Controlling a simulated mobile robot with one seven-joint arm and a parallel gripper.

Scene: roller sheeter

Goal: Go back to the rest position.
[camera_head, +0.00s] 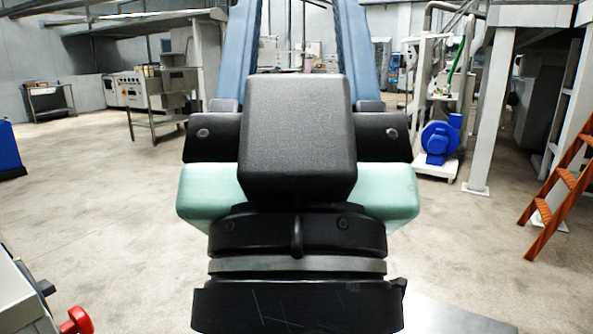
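My gripper (297,10) fills the middle of the head view, pointing away from me and upward. Its two long blue fingers stand well apart on either side of a black block, with room background showing between them. The fingertips are cut off by the top edge of the picture. Nothing shows between the visible parts of the fingers. The pale green body and black wrist of the gripper are below, close to the camera.
A grey machine part (20,295) with a red knob (77,322) is close at bottom left. An orange stair (560,190) and a white post (490,110) stand at right. A blue motor (438,140) sits behind. Open concrete floor (90,210) lies at left.

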